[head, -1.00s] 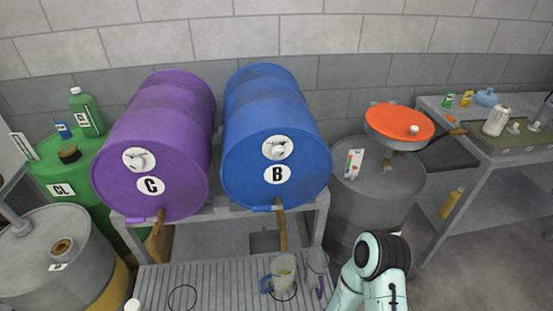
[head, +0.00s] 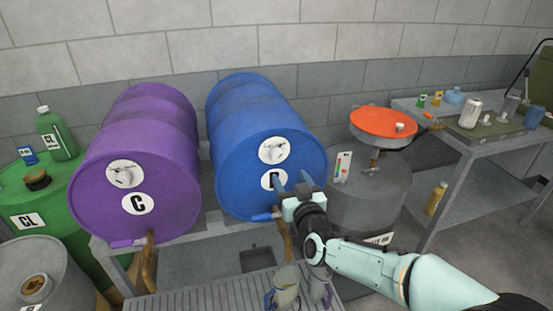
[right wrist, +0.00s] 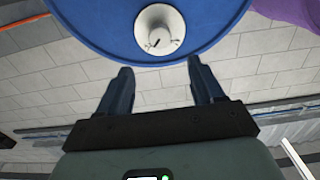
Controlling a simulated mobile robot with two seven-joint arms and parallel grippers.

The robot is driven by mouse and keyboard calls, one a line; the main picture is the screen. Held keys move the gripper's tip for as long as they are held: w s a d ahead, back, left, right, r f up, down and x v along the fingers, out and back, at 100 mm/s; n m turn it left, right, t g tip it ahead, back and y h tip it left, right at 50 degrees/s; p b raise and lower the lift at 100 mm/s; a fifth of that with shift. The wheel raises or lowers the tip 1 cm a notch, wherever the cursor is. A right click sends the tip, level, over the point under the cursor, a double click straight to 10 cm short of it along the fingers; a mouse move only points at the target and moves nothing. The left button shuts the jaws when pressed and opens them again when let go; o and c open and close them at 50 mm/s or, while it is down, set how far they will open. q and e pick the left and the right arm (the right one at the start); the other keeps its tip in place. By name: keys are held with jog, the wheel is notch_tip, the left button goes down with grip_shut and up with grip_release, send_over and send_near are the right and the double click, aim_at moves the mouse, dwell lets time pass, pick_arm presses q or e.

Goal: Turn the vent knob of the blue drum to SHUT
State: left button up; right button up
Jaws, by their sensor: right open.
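The blue drum (head: 262,120) lies on its side on a grey rack, its round face toward me. Its vent knob (head: 273,150) is a white knob on a white dial near the top of that face. The knob also shows in the right wrist view (right wrist: 158,38), upside down, with small marks around it too small to read. My right gripper (head: 290,180) is open and empty in front of the drum face, below the knob, and partly covers the B label. In the right wrist view its two fingers (right wrist: 158,82) stand apart, not touching the knob. My left gripper is not in view.
A purple drum (head: 142,165) with a similar knob lies to the left. A grey drum (head: 372,195) with an orange funnel (head: 383,121) stands to the right. Jugs (head: 285,287) stand on the grating below. A table (head: 470,139) stands at the right.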

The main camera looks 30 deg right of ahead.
aim_at(278, 157)
jog(key=p+x, duration=0.2)
jog(key=x, duration=0.9)
jog(key=shift+w, duration=0.15)
jog(key=c, duration=1.1)
